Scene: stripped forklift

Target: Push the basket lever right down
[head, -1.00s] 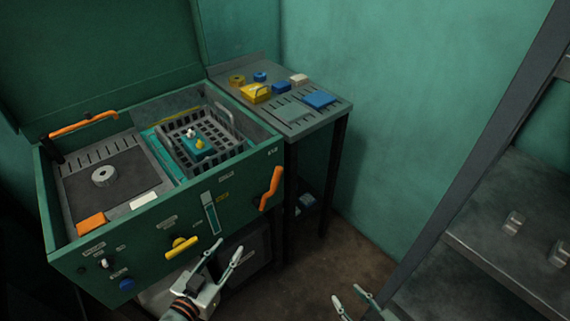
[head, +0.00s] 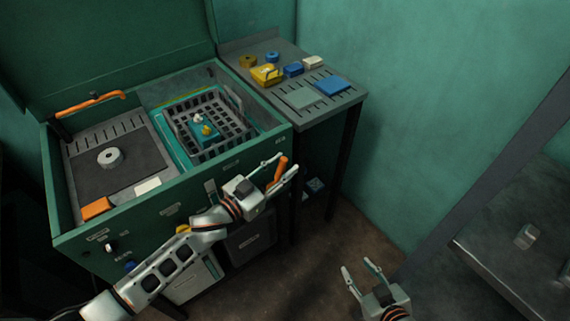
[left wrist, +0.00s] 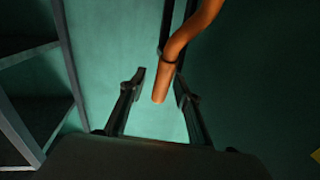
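The orange basket lever (head: 280,170) is on the right end of the green machine's front, tilted up and to the right, partly hidden by my left gripper. The wire basket (head: 236,137) sits in the machine's right-hand well with a teal block inside. My left gripper (head: 286,162) is open at the lever. In the left wrist view, the lever's orange end (left wrist: 161,88) shows between the two spread fingers (left wrist: 160,77); I cannot tell whether they touch it. My right gripper (head: 358,267) is open and empty, low and right of the machine.
A grey side table (head: 340,98) with yellow and blue items stands against the machine's right side. A metal shelf (head: 500,265) is at the far right. An orange handle (head: 90,101) is at the machine's back left.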

